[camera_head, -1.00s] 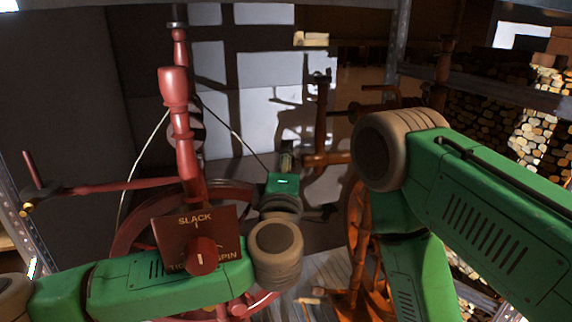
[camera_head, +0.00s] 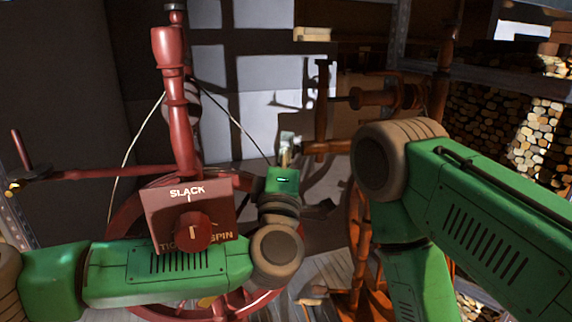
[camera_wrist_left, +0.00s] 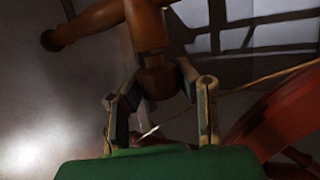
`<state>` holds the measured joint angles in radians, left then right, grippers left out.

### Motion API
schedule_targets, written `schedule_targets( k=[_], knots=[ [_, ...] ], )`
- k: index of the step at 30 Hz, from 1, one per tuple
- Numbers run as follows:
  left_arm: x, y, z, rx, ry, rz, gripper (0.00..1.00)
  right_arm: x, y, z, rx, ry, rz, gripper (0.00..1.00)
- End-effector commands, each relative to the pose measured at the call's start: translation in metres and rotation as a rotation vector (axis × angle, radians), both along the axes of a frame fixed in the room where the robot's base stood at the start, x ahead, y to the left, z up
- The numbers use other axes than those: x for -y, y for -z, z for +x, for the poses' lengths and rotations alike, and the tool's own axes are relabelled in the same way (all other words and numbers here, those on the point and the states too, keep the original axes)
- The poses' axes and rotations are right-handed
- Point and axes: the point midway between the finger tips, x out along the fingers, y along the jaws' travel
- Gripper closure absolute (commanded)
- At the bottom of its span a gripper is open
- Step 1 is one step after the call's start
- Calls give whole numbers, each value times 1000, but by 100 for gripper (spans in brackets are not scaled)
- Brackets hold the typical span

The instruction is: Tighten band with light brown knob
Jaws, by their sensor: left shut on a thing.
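My left gripper (camera_head: 287,148) is at the near spinning wheel, beyond its red frame. In the left wrist view, its fingers (camera_wrist_left: 160,84) close around the end of a turned brown wooden knob (camera_wrist_left: 156,78). A thin cord (camera_wrist_left: 255,82) runs past the fingers to a red wheel rim (camera_wrist_left: 285,110). In the head view, the held knob is too small to make out clearly. The red spinning wheel (camera_head: 176,108) stands at left, with a pale drive band (camera_head: 138,135) running down from its top. A sign panel (camera_head: 160,208) reads SLACK and SPIN around a red dial (camera_head: 192,231).
A second, orange-brown spinning wheel (camera_head: 322,110) stands behind, right of my left gripper. A light brown piece (camera_head: 313,294) shows low beside it. Metal shelving and stacked logs (camera_head: 480,125) fill the right. My right arm covers the right foreground; its gripper is out of frame.

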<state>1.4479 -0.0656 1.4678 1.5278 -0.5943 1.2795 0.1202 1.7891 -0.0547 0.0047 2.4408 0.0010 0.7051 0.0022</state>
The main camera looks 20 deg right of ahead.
Motion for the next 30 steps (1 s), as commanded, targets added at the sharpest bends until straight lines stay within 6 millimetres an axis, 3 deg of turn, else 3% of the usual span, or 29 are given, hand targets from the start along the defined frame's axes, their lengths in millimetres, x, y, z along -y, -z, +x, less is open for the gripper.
schedule_targets(
  k=[1,3,12,30],
  knots=[
    [1,11,0,35,2,5,100,0,15,0,0,0,0,50],
    [1,11,-1,87,2,1,100,0,24,0,0,0,0,50],
    [1,10,-1,266,2,-17,100,0,53,0,0,0,0,50],
    [1,9,-1,352,6,-25,100,0,61,0,0,0,0,50]
  ],
)
